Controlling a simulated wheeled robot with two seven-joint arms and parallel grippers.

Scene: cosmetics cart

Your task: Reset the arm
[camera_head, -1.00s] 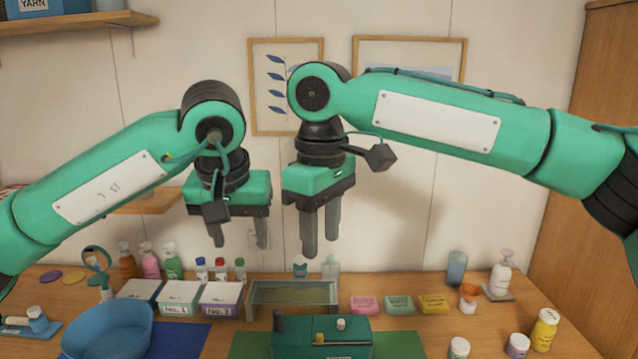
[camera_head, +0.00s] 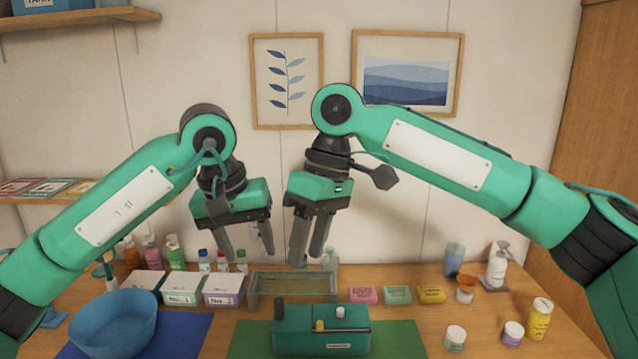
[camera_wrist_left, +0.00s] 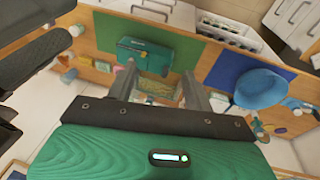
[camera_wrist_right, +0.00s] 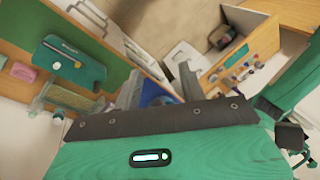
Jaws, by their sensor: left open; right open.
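My left gripper (camera_head: 248,242) is open and empty, in the air above the back of the table, left of centre in the head view. My right gripper (camera_head: 308,248) is open and empty beside it, also above the table. The two grippers are close together but apart. Both arms are bent, with their fingers pointing down and slightly tilted. The left wrist view shows the left fingers (camera_wrist_left: 158,90) spread over the table from above. The right wrist view shows the right fingers (camera_wrist_right: 160,88) apart with nothing between them.
On the table (camera_head: 405,325) stand a blue bowl (camera_head: 112,325), white boxes (camera_head: 222,290), a glass-walled tray (camera_head: 292,285) and a green device (camera_head: 320,330) on a green mat. Pink, green and yellow blocks (camera_head: 397,295) lie right of centre. Bottles and jars (camera_head: 538,318) stand at the right.

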